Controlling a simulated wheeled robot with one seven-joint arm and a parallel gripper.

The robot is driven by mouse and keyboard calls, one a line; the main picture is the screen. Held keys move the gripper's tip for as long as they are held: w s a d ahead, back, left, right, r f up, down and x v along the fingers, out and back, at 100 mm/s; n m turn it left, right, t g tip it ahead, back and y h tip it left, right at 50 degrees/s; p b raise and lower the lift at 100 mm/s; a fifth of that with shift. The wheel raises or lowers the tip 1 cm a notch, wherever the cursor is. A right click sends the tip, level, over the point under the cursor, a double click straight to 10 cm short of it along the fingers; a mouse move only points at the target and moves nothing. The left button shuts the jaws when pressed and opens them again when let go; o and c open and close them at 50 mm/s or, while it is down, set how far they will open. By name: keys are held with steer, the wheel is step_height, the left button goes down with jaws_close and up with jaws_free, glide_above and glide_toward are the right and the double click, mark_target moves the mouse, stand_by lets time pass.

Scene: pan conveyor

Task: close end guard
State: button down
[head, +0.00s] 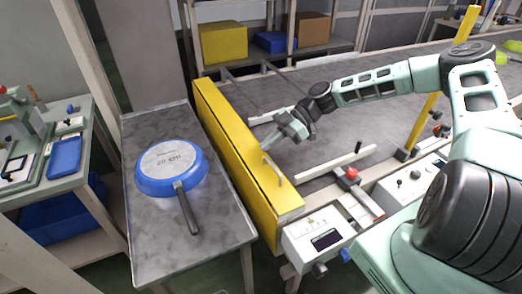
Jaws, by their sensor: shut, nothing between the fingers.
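The end guard is a long yellow panel (238,150) at the left end of the conveyor (345,120). It stands upright across the belt's end, between the belt and the grey side table. A thin handle (276,170) rises from its upper face near the front end. My gripper (268,142) is shut and empty, low over the belt's end. Its fingertips point left at the guard, close to its edge behind the handle. I cannot tell whether they touch the guard.
A blue pan (171,168) lies on the grey table (222,222) left of the guard. A control box (312,240) and a red button (351,174) sit along the conveyor's front. White guide rails (335,162) lie over the belt. A yellow post (424,115) stands at right.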

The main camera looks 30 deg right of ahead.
steer(key=d+f+y+b, duration=0.1)
steer(key=f+b, duration=0.1)
steer(key=b, duration=0.1)
steer(key=d+f+b, duration=0.1)
steer(key=b, duration=0.2)
steer(key=d+f+y+b, duration=0.1)
steer(key=d+f+b, duration=0.1)
steer(key=b, duration=0.1)
steer(key=shift+f+y, duration=0.3)
stand_by(0.3)
